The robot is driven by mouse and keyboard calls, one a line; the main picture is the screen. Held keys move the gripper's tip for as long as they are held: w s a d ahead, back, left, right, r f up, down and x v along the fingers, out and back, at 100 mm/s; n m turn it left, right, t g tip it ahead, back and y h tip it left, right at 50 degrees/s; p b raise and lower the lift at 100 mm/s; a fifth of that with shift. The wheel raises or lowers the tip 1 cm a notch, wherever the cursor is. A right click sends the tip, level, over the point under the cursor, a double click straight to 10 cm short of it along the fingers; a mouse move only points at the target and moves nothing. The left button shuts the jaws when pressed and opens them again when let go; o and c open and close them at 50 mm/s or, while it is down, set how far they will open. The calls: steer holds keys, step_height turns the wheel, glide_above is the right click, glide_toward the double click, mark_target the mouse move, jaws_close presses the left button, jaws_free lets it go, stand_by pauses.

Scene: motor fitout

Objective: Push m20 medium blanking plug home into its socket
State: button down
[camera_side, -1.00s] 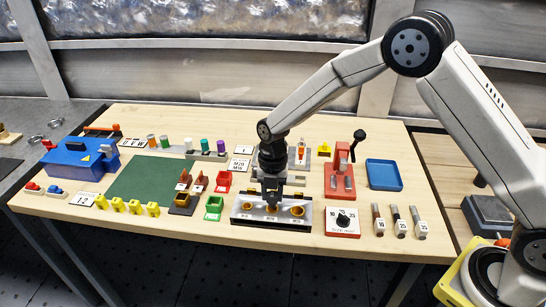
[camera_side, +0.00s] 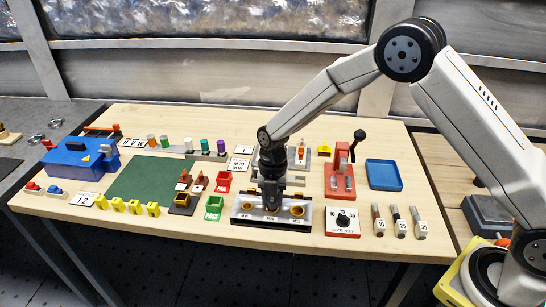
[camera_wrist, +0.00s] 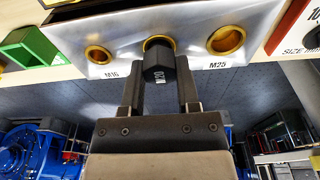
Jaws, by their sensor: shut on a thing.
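The dark M20 blanking plug (camera_wrist: 158,62) is between the two fingers of my gripper (camera_wrist: 160,78) in the wrist view. My gripper is shut on it. The plug's far end overlaps the gold-rimmed middle socket (camera_wrist: 158,41) of the pale socket panel (camera_wrist: 200,54). How deep it sits cannot be told, as the plug hides most of the opening. In the side view my gripper (camera_side: 271,203) is over the middle of the socket block (camera_side: 240,214), and the plug is hidden there.
Gold-rimmed sockets marked M16 (camera_wrist: 98,54) and M25 (camera_wrist: 226,40) flank the middle one. In the side view a red size selector (camera_side: 342,221) stands close on the right and a green bin (camera_side: 214,207) on the left. A blue tray (camera_side: 383,174) lies further back.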

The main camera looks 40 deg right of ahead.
steer(key=shift+f, duration=0.5)
steer(key=shift+c, duration=1.2)
jaws_free()
steer(key=shift+w+d+r, duration=0.1)
steer(key=shift+r, duration=1.2)
steer(key=shift+w+d+r, duration=0.15)
steer(key=shift+r, duration=1.15)
steer(key=shift+w+d+r, duration=0.1)
steer(key=shift+r, duration=1.2)
